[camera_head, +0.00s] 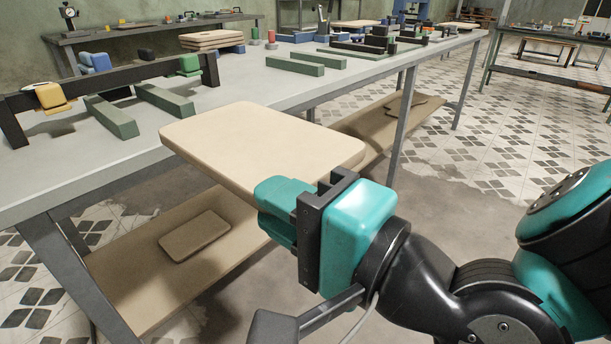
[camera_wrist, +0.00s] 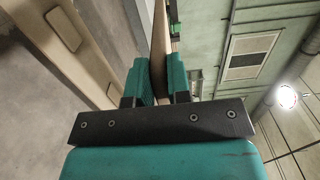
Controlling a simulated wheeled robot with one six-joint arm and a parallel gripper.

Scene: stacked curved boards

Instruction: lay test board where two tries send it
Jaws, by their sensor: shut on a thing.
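A beige board (camera_head: 262,145) with rounded corners is held roughly flat in front of the table's near edge. I take it for the test board. My gripper (camera_head: 285,205) has teal pads and is shut on the board's near right edge. In the wrist view the board (camera_wrist: 159,45) shows as a thin edge between the gripper's pads (camera_wrist: 160,78). Two pairs of green rails lie on the grey table (camera_head: 235,88): a near pair (camera_head: 165,101) and a far pair (camera_head: 295,65). A stack of beige boards (camera_head: 210,39) stands farther back.
A dark bar (camera_head: 130,72) on posts carries a yellow block (camera_head: 51,96) and a green block (camera_head: 189,64) beside the near rails. A lower shelf (camera_head: 150,285) holds a flat brown piece (camera_head: 194,236). Bare tabletop lies between the rail pairs.

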